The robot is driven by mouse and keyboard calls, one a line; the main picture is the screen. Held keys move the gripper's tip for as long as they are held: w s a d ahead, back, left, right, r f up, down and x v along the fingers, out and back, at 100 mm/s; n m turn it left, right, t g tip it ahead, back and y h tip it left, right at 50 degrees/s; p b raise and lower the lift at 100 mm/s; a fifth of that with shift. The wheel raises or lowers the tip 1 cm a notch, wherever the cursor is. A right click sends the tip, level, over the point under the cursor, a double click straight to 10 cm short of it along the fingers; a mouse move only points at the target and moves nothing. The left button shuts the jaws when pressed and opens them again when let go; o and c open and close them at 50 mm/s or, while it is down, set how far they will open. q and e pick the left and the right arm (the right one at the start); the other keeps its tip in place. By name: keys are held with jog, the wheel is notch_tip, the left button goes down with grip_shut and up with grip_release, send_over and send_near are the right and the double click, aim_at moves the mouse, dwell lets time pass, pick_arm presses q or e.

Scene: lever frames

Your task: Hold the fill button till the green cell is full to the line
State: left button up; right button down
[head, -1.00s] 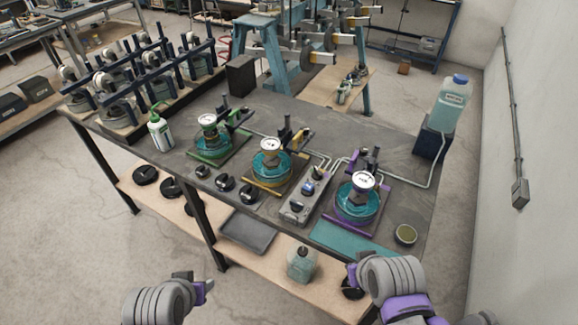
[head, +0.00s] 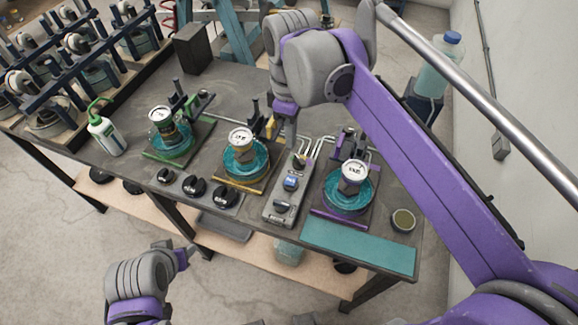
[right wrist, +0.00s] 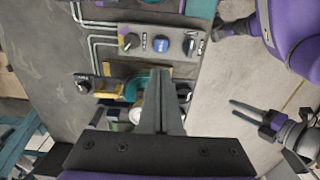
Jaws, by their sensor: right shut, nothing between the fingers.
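The green cell (head: 172,138) stands on a green-edged base at the left of the bench, with a round gauge on top; its line and level are too small to read. A grey control box (head: 270,214) stands between the yellow and purple cells. It carries a blue button (head: 290,183) between two dark knobs, and the button also shows in the right wrist view (right wrist: 161,45). My right gripper (head: 287,128) is shut and empty, above the bench between the yellow cell and the box's far end. My left gripper (head: 186,258) is off the bench's front, empty, its fingers apart.
The yellow cell (head: 243,160) and purple cell (head: 348,192) flank the box. Several black knobs (head: 195,187) line the front. A green-topped bottle (head: 105,135) stands at the left. A teal mat (head: 358,248) and a small round dish (head: 403,220) lie at the right.

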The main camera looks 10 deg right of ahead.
aim_at(291, 180)
notch_tip(291, 180, down, 14)
jog(key=shift+s, duration=0.1)
pick_arm(q)
jog(key=shift+s+f, duration=0.25)
jog(key=shift+f, duration=0.15)
dwell(0.4)
